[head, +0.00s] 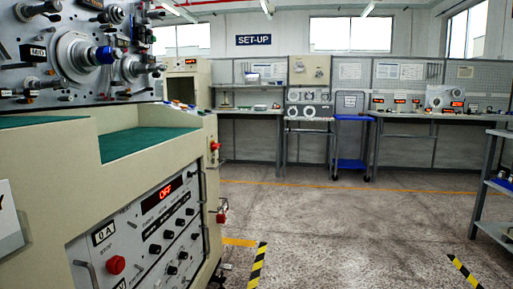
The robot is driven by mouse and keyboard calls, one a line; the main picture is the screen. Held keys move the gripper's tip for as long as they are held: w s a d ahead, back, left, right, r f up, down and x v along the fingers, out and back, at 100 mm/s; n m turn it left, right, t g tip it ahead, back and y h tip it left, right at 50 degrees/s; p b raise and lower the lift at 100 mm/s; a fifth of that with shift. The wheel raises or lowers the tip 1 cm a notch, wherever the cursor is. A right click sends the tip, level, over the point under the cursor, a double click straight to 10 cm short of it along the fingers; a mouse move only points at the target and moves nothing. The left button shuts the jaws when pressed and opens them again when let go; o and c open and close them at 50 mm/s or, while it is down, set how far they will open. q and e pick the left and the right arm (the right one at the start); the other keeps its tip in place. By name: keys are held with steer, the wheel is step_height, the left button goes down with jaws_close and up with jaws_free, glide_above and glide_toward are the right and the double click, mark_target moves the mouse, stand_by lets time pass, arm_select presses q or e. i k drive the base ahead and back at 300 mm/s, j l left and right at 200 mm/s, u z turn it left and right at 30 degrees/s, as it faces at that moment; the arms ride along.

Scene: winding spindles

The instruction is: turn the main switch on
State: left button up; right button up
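The machine (60,165) fills the left side of the head view. Its lower front panel has a display (165,190) with red letters reading OFF. A label (104,234) on the panel reads 0A, and below it is a red round knob (116,264). Several black knobs (169,234) sit to the right on the panel. Two red parts, an upper one (215,146) and a lower one (221,217), stick out at the machine's right edge. I cannot tell which control is the main switch. Neither gripper is in view.
The machine's upper panel (35,30) has dials and a blue knob (105,55), above a green ledge (145,142). Workbenches and a blue cart (350,164) stand along the back wall under a SET-UP sign (253,40). A shelf (498,185) stands at right. The floor (340,220) between is clear.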

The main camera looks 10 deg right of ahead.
mark_target(214, 146)
steer(key=i+l+u, duration=0.2)
steer(key=i, duration=0.2)
steer(key=i+l+u, duration=0.2)
steer(key=i+l, duration=0.15)
steer(key=i+l+u, duration=0.45)
steer(key=i+l, duration=0.3)
steer(key=i+l+u, duration=0.2)
steer(key=l, duration=0.3)
steer(key=i+l+u, duration=0.2)
steer(key=i+l, duration=0.15)
steer(key=l, duration=0.2)
steer(key=i+l+u, duration=0.25)
steer(key=l, duration=0.3)
steer(key=i+l+u, duration=0.2)
steer(key=l, duration=0.35)
